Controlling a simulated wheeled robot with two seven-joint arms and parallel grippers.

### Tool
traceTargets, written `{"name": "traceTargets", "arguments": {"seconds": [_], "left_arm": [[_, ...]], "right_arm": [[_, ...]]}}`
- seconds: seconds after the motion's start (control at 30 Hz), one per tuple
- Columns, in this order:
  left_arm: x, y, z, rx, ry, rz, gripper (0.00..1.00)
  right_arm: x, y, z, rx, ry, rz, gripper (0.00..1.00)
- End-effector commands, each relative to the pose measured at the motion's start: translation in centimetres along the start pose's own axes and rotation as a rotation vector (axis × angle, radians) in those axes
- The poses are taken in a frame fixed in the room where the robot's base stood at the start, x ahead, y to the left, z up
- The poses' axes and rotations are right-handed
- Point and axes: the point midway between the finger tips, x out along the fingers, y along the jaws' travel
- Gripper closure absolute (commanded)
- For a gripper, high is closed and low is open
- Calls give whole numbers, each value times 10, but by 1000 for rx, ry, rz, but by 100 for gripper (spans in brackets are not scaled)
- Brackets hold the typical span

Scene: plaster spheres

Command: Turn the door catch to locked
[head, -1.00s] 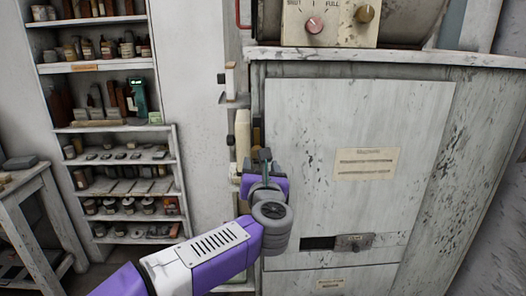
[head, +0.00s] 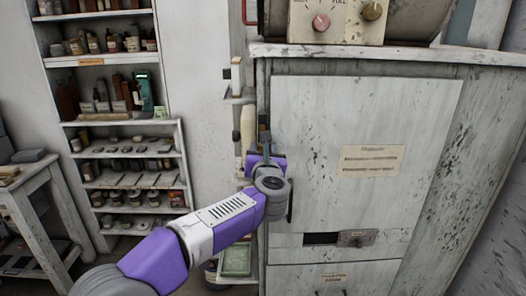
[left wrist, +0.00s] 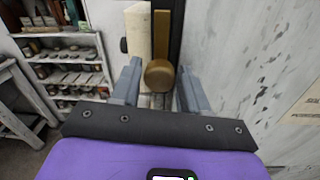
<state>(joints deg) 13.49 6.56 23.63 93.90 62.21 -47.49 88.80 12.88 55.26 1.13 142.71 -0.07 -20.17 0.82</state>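A brass catch with a round knob (left wrist: 159,75) and an upright brass bar (left wrist: 168,36) shows in the left wrist view, on a dark upright strip at the cabinet's left side. My left gripper (left wrist: 160,82) is open, with one grey finger on each side of the knob. I cannot tell whether the fingers touch it. In the head view my left gripper (head: 264,142) is at the left edge of the grey cabinet (head: 410,130), and its fingers and wrist largely hide the catch. My right gripper is not in view.
A pale upright block (left wrist: 138,32) stands close left of the catch. The cabinet front carries a paper label (head: 372,160) and a small metal plate (head: 357,238) beside a dark slot. Shelves (head: 128,150) with jars and a worktable (head: 40,180) stand to the left.

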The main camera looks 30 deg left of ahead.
Motion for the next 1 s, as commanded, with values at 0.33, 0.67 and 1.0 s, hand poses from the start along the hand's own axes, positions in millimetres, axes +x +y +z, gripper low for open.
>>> {"name": "traceTargets", "arguments": {"seconds": [0.33,0.67,1.0], "left_arm": [[0,0,0,2,0,0,95],[0,0,0,95,-5,1,95],[0,-1,0,376,-16,3,95]], "right_arm": [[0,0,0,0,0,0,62],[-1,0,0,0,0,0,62],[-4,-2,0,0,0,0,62]]}}
